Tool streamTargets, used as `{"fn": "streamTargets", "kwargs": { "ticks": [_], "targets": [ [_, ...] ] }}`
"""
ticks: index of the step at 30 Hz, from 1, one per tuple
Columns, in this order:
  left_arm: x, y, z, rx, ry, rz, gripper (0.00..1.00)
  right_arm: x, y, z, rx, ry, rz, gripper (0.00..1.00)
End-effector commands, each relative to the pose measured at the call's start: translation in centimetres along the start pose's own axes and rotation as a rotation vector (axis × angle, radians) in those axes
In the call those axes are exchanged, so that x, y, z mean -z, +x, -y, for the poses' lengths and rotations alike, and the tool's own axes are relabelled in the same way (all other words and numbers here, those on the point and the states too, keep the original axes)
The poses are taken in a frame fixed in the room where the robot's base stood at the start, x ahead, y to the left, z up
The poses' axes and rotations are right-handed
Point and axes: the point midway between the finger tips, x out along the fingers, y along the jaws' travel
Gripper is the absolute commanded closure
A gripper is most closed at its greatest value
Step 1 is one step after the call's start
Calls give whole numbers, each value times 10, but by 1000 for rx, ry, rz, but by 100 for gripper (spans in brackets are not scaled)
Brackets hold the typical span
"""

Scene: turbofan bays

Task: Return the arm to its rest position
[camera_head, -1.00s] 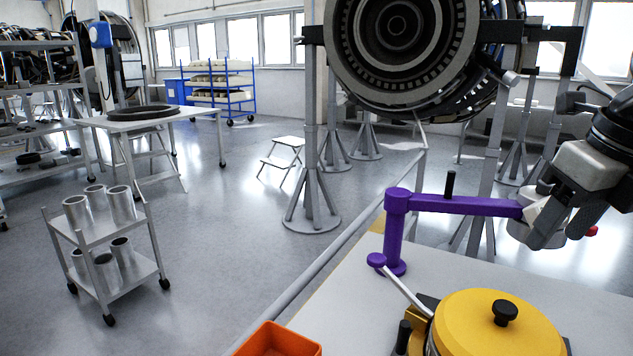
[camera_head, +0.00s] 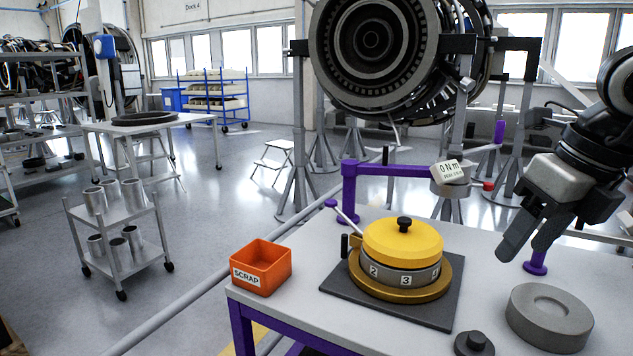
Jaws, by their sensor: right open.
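My right gripper (camera_head: 525,248) is at the right of the head view, its fingers pointing down and left with a gap between them. It holds nothing that I can see and hangs above the right part of the workbench (camera_head: 480,245). A purple jointed arm (camera_head: 395,170) stands at the back of the bench, with a white display box (camera_head: 451,172) reading "0 Nm" at its end. My gripper is apart from it, to the right. My left gripper is out of view.
A yellow-lidded round fixture (camera_head: 403,241) with numbered sides sits on a dark plate (camera_head: 338,284). An orange SCRAP bin (camera_head: 262,268) is at the bench's left. A grey disc (camera_head: 549,318) and a small black knob (camera_head: 474,344) lie front right. A turbofan (camera_head: 375,45) hangs behind.

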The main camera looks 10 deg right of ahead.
Motion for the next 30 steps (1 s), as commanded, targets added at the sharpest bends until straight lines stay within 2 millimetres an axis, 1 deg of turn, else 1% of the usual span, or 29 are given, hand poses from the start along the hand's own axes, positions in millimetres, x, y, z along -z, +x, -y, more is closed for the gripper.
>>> {"fn": "streamTargets", "kwargs": {
  "ticks": [1,3,5,8,11,13,14,15,16,17,18,20,21,23,24,25,26,27,28,29,30],
  "targets": [
    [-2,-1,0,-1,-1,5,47,-3,11,-12,-55,-28,-11,47],
    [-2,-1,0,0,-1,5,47,-5,23,-29,-134,-60,-19,47],
    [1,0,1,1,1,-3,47,-7,34,-45,-208,-85,-25,47],
    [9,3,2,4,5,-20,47,-8,50,-75,-350,-121,-37,47],
    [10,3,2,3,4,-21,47,-7,67,-111,-536,-143,-49,47],
    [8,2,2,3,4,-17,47,-5,77,-144,-713,-141,-59,47],
    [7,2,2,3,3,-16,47,-4,80,-159,-801,-129,-62,47],
    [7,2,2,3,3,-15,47,-3,84,-179,-929,-102,-64,47],
    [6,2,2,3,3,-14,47,-3,85,-194,-1034,-69,-64,47],
    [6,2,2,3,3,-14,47,-4,85,-208,-1143,-24,-61,47],
    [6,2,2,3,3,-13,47,-7,85,-223,-1287,58,-54,47],
    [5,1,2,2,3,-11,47,-15,84,-237,-1488,219,-34,47],
    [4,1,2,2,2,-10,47,-22,87,-241,-1604,352,-18,47],
    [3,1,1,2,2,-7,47,-34,96,-238,-1746,583,11,47],
    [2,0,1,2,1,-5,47,-41,108,-231,-1817,759,31,47],
    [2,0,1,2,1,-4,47,-45,120,-224,-1854,899,46,47],
    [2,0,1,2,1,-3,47,-47,135,-216,-1880,1048,61,47],
    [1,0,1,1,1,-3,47,-47,159,-203,-1890,1255,80,47],
    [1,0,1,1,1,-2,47,-44,180,-193,-1879,1415,92,47],
    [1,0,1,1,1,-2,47,-38,200,-184,-1857,1565,102,47],
    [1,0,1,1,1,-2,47,-27,227,-174,-1811,1747,109,47]
  ]
}}
